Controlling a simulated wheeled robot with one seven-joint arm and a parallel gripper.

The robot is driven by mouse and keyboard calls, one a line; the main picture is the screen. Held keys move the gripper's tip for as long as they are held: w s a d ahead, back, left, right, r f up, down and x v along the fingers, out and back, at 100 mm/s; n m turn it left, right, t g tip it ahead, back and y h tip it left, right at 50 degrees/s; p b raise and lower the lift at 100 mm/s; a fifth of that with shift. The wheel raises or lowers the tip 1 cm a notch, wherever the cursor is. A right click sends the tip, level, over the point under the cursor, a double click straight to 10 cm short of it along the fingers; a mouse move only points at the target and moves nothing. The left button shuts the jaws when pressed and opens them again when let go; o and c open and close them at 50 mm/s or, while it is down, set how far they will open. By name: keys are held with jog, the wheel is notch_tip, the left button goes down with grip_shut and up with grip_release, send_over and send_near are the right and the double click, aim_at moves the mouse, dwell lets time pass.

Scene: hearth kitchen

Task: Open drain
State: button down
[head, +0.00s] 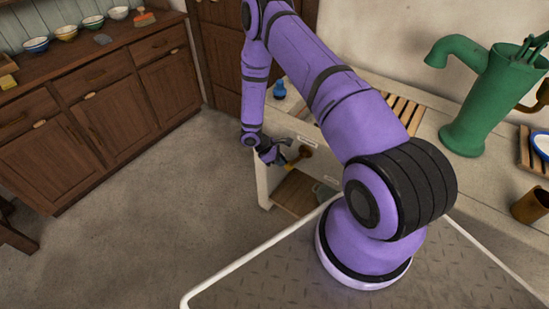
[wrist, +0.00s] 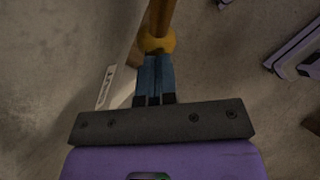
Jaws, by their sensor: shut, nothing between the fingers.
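A brass-coloured drain fitting (head: 304,153) sticks out from the front of the pale sink unit (head: 275,133) in the head view. In the wrist view a yellow rounded part (wrist: 157,42) with a brown rod (wrist: 160,16) lies just beyond my fingertips. My gripper (head: 285,163) is beside the fitting, low in front of the unit. In the wrist view its blue fingers (wrist: 154,72) are together with nothing between them. The fingertips look close to the yellow part; I cannot tell whether they touch it. The drain's inner state is hidden.
A small label plate (wrist: 106,86) is on the pale face left of my fingers. A wooden shelf (head: 296,193) sits below the fitting. A green pump (head: 487,100) stands on the counter at right. Wooden cabinets (head: 95,100) line the left. The floor (head: 150,220) between is clear.

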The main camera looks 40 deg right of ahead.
jog(key=shift+s+d+f, duration=0.1)
jog(key=shift+s+f, duration=0.05)
jog(key=shift+f, duration=0.05)
dwell(0.4)
jog(key=shift+s+d+f+g+h, duration=0.1)
jog(key=shift+s+f+g+h, duration=0.25)
jog(key=shift+g, duration=0.2)
jog(key=shift+s+d+f+g+h, duration=0.1)
jog(key=shift+s+f+g+h, duration=0.1)
jog(key=shift+f+g, duration=0.3)
jog(key=s+d+f+n+g+h, duration=0.2)
jog(key=s+g+h, duration=0.2)
jog(key=s+g, duration=0.3)
jog(key=shift+s+d, duration=0.15)
jog(key=shift+d, duration=0.2)
jog(key=shift+s, duration=0.2)
